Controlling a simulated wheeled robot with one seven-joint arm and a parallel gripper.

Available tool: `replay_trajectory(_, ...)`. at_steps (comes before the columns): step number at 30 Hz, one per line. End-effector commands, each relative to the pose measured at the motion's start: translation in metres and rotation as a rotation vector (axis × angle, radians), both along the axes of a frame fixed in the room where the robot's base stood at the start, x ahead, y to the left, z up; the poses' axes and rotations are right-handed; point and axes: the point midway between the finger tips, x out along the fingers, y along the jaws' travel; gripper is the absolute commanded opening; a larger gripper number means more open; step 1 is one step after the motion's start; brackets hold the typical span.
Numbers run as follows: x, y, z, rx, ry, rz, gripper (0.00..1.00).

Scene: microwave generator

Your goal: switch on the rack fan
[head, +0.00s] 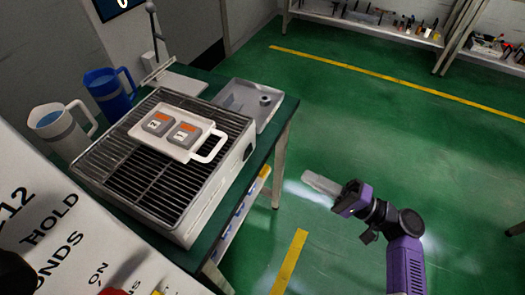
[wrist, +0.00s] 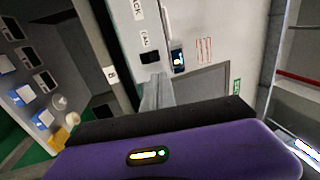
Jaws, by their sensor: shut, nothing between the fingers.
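In the wrist view my gripper (wrist: 156,88) is shut and empty. It points at a tall light-grey cabinet face that carries small labels. One label (wrist: 145,40) is tilted and hard to read; letters like "CK" show above it. A small dark rectangle (wrist: 150,57), possibly a switch, sits just beyond the fingertips. A second dark and blue fitting (wrist: 178,60) with a bright spot lies to its right. I cannot tell which is the rack fan's control, or whether the fingers touch the panel. In the head view my gripper (head: 322,185) is over the green floor; the cabinet face is not identifiable there.
In the head view a bench (head: 283,130) on the left holds a grilled box (head: 160,215), a white tray (head: 135,131) with two grey blocks, a metal tray (head: 273,88) and two mugs. A white lettered panel (head: 90,250) is close at lower left. The floor around my arm is clear.

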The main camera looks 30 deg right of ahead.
Motion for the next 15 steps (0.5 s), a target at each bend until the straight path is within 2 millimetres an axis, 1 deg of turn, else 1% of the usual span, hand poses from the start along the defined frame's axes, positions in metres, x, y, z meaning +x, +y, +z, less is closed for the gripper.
replay_trajectory(5,0.001,0.000,0.000,0.000,0.001,-0.001,0.00)
replay_trajectory(8,0.005,0.003,0.002,0.000,0.001,-0.001,0.00)
replay_trajectory(11,0.014,0.010,0.005,-0.001,0.001,0.001,0.00)
replay_trajectory(15,0.034,0.025,0.012,-0.001,-0.001,0.002,0.00)
